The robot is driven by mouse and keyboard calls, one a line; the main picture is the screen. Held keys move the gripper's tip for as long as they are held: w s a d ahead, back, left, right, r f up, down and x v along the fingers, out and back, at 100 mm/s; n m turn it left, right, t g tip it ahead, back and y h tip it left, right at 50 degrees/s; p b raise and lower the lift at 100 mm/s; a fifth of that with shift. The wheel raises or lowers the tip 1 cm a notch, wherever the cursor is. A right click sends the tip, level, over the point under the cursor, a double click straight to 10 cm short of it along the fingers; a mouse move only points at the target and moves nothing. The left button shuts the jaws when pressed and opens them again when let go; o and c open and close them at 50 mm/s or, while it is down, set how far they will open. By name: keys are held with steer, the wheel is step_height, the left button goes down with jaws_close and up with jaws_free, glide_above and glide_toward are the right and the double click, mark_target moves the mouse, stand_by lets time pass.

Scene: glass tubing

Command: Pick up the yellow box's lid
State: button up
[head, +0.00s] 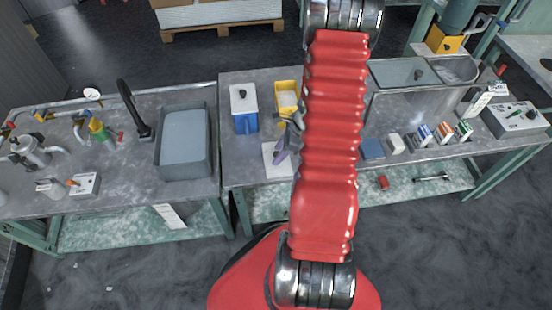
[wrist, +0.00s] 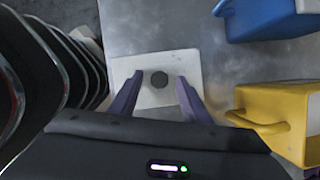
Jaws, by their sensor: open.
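The yellow box (head: 287,89) stands on the middle bench without its lid on. It is at the right edge of the wrist view (wrist: 296,133), partly cut off. A flat white square lid with a dark round knob (wrist: 152,62) lies on the bench beside the yellow box; it also shows in the head view (head: 273,171), partly behind my gripper. My gripper (wrist: 159,80) is open above this lid. Its two purple fingers lie either side of the knob in the wrist view. I cannot tell their height above the lid. My gripper also shows in the head view (head: 284,147).
A blue box (head: 245,124) with a white knobbed lid stands left of the yellow box. A grey tub (head: 185,172) is on the left bench. Small boxes (head: 423,134) stand right of my arm. My red arm hides part of the bench.

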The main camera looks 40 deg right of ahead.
jaws_close()
stand_by(0.5)
step_height(320, 180, up, 10)
stand_by(0.8)
stand_by(0.5)
